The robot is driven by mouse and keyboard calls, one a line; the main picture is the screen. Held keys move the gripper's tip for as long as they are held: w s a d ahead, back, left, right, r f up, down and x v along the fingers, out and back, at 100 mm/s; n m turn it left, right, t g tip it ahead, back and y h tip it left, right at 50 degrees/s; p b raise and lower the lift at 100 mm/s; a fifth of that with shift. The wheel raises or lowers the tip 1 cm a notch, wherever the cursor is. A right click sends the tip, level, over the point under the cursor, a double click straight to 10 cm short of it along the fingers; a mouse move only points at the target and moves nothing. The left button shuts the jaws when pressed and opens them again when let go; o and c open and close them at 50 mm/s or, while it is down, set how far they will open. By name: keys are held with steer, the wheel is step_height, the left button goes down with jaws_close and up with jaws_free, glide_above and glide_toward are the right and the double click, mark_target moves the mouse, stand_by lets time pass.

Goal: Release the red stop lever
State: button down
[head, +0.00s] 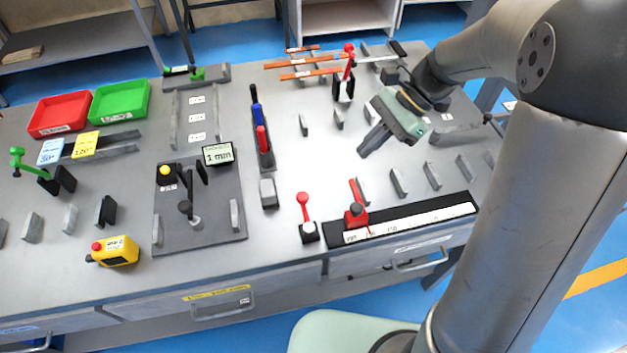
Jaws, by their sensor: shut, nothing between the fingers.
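A red stop block (356,215) with a raised red lever arm (358,192) sits on the black-edged ruler strip (458,209) at the table's front right. A red-knobbed lever (304,204) stands upright on a small black base left of the strip. Another red-knobbed lever (348,62) stands upright at the back, by the copper bars. I cannot tell for certain which one is the stop lever. My gripper (368,147) is shut and empty. In the picture it is above the red stop block, apart from all three levers, with its fingers pointing down and left.
Several small grey posts (398,183) stand around the gripper's side of the table. Copper bars (310,73) lie at the back. A rack of coloured handles (262,140) and a bending plate (218,212) are to the left.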

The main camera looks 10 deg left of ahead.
stand_by(0.3)
glide_toward(306, 213)
steer(key=w+f, duration=0.2)
steer(key=w, duration=0.1)
steer(key=shift+f+p, duration=0.2)
steer(key=shift+p, duration=0.2)
steer(key=shift+s+a+f+p, duration=0.15)
steer(key=shift+s+a, duration=0.2)
steer(key=shift+a, duration=0.2)
steer(key=shift+s+a+r+p, duration=0.15)
steer(key=shift+s+a, duration=0.2)
steer(key=shift+a, duration=0.2)
steer(key=shift+s+a+f, duration=0.25)
steer(key=shift+s+a, duration=0.05)
steer(key=shift+a, duration=0.25)
steer(key=shift+w, duration=0.1)
